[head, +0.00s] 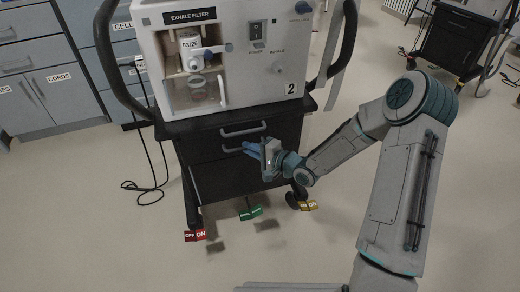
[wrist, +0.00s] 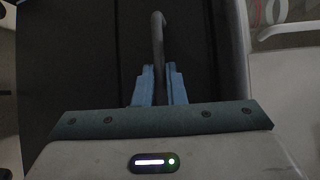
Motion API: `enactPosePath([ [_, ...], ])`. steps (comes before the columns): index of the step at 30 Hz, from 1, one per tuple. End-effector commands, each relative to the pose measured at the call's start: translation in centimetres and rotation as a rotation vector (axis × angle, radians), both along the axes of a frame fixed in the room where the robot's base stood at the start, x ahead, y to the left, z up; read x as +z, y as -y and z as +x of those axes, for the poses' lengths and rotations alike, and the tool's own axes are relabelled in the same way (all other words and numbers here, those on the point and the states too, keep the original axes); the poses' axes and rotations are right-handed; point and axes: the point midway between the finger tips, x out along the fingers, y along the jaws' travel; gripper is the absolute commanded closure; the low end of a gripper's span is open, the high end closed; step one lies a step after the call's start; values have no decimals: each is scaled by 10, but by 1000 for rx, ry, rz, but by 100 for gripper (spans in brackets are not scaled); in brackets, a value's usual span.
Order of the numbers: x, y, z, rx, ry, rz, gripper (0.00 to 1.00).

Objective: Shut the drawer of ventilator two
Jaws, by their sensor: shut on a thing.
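Ventilator two (head: 262,88), a cream cabinet marked "2", stands on a black cart. The cart has two drawer fronts with grey bar handles. The upper handle (head: 243,130) is free. My gripper (head: 250,149) is at the lower drawer (head: 232,180), with its blue fingers on that drawer's handle (head: 231,150). In the wrist view, the fingers close on either side of the handle bar (wrist: 158,50). The fingers and wrist hide part of the handle in the head view. I cannot tell how far the lower drawer stands out.
Coloured caster pedals, red (head: 195,236), green (head: 251,213) and yellow (head: 309,206), lie low around the cart. A black cable (head: 150,186) is on the floor to the left. Grey cabinets (head: 45,80) stand behind. The floor in front is clear.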

Motion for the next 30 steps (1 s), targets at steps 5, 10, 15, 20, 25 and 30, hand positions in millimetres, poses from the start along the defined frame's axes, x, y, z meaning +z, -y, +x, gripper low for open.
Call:
enactPosePath([
  [5, 2, 0, 4, -7, 7, 1, 100],
  [10, 2, 0, 4, -7, 6, 2, 67],
  [15, 1, 2, 4, -8, 5, 1, 67],
  [20, 2, 5, 1, -8, 4, 1, 67],
  [25, 9, 26, -12, -11, 2, 2, 67],
  [30, 16, 59, -33, -13, 2, 1, 67],
])
